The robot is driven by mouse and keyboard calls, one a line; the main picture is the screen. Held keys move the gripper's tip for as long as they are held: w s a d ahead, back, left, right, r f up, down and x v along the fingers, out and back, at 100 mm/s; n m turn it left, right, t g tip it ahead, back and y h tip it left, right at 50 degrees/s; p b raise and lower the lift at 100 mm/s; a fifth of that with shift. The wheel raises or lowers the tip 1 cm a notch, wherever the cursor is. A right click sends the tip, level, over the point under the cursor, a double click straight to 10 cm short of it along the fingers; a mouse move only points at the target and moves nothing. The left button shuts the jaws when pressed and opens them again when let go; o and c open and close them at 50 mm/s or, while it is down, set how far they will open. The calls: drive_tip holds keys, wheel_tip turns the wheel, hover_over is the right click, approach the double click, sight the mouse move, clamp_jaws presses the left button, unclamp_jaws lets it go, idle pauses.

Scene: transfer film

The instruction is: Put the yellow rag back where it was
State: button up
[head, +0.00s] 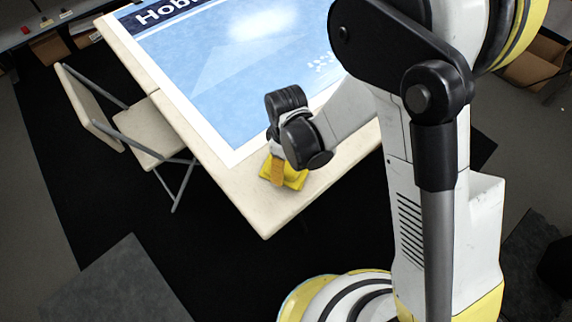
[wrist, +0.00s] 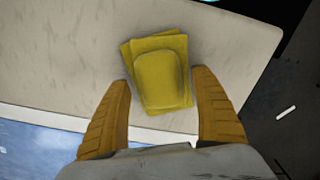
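The yellow rag (wrist: 160,75) lies folded on the bare cream strip of the table, near the table's corner. In the head view the yellow rag (head: 291,176) shows beneath my gripper (head: 277,175), partly hidden by it. In the wrist view my gripper (wrist: 165,100) is open, with one orange finger on each side of the rag's near part. The fingers look apart from the rag. I cannot tell how high the fingertips are above the table.
The table (head: 255,205) has a blue and white poster (head: 240,80) on it. A folding chair (head: 145,135) stands at the table's left side. The table edge is close to the rag, with dark floor (head: 120,200) beyond it.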

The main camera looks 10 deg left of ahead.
sight(286, 166)
drive_tip(key=shift+r, duration=0.1)
wheel_tip(286, 166, up, 12)
drive_tip(key=p, duration=0.5)
drive_tip(key=d+r+m+t+y, duration=0.1)
drive_tip(key=d+r+m+t, duration=0.2)
drive_tip(key=d+r+m, duration=0.75)
drive_tip(key=s+d+r+m+t, duration=0.2)
drive_tip(key=d+r, duration=0.2)
drive_tip(key=d, duration=0.3)
drive_tip(key=s+d+r+m+t+h, duration=0.1)
drive_tip(key=s+d+r+m+t, duration=0.1)
drive_tip(key=d+r, duration=0.3)
drive_tip(key=s+d, duration=0.1)
drive_tip(key=d, duration=0.2)
drive_tip(key=shift+s, duration=0.25)
